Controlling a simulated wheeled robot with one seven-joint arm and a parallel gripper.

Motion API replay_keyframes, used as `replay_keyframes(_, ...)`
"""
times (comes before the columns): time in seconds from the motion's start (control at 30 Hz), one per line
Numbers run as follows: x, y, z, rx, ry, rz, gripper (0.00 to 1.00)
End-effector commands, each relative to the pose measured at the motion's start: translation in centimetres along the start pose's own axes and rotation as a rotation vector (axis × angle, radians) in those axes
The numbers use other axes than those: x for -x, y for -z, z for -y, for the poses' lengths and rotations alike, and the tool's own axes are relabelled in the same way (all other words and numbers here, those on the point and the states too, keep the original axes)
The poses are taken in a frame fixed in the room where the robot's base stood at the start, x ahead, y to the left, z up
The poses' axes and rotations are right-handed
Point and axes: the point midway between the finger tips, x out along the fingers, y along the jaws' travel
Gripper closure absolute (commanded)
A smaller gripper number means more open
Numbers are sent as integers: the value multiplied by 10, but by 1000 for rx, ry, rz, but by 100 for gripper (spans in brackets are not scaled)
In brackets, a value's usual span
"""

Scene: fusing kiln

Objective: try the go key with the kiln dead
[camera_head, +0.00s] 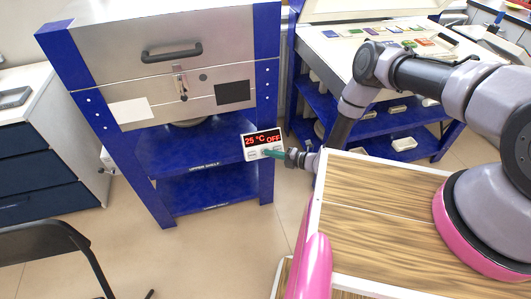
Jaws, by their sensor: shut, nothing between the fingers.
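The kiln (205,66) is a silver metal box on a blue stand with a dark handle (171,52) on its front. A small white controller (251,153) is on the stand's right leg. Its red display (262,139) reads 25 °C OFF. Small keys sit below the display, but I cannot tell which is the go key.
A wooden-topped surface (375,187) lies under my arm at right. A second blue stand (408,113) holds coloured pieces on top and pale pieces on its shelves. A dark chair (45,240) stands at lower left. The floor (215,255) before the kiln is clear.

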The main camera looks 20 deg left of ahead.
Motion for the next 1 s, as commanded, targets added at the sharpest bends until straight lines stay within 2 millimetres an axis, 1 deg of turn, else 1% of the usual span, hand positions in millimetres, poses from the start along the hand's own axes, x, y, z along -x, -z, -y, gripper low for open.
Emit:
replay_keyframes(0.47, -6, -5, 4, 1, 0, 0, 100)
replay_keyframes(1.0, -7, -5, 5, 0, 0, 0, 100)
